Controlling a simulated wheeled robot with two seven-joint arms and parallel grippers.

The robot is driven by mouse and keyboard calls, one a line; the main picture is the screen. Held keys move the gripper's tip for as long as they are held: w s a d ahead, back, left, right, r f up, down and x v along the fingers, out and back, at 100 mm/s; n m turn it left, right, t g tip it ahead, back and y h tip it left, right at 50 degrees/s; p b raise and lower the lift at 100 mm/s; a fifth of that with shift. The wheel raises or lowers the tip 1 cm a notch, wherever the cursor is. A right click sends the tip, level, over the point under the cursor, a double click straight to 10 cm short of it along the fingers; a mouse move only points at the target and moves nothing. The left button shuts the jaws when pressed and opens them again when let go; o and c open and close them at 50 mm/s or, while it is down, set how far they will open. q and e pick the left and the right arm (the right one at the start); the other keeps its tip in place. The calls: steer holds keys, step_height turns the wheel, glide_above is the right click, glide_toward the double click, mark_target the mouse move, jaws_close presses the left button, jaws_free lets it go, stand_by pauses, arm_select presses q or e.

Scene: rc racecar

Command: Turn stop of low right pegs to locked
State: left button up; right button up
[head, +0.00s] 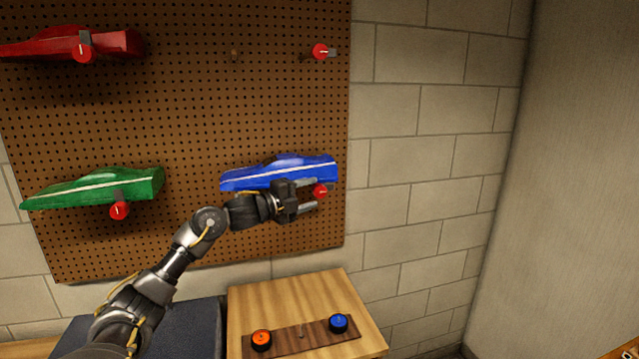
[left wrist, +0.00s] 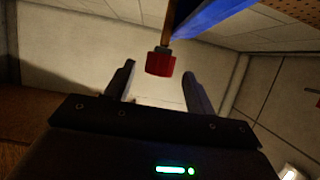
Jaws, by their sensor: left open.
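The low right pegs hold a blue car body (head: 280,173) on the pegboard. Their red stop (head: 321,190) sits just below the car's right end. My left gripper (head: 309,194) is open, with its fingers above and below the red stop in the head view. In the left wrist view the red stop (left wrist: 160,62) is ahead of and between the open fingertips (left wrist: 158,80), with the blue car body (left wrist: 208,17) beside it. I cannot tell whether the fingers touch the stop. My right gripper is not in view.
The pegboard (head: 190,120) also holds a red car body (head: 110,42) and a green car body (head: 140,181), each with a red stop. Another red stop (head: 320,51) is at upper right. A wooden table (head: 250,296) bears a board with orange and blue knobs below.

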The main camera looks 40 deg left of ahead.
mark_target(314, 193)
arm_select(q)
steer(key=p+x, duration=0.1)
steer(key=x, duration=0.1)
steer(key=shift+w+d+r, duration=0.1)
steer(key=shift+w+r, duration=0.1)
steer(key=shift+w, duration=0.15)
steer(key=shift+w+d+f, duration=0.15)
steer(key=shift+w+f, duration=0.05)
steer(key=shift+w, duration=0.4)
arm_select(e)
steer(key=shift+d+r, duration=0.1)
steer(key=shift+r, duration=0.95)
arm_select(q)
steer(key=shift+c, duration=0.3)
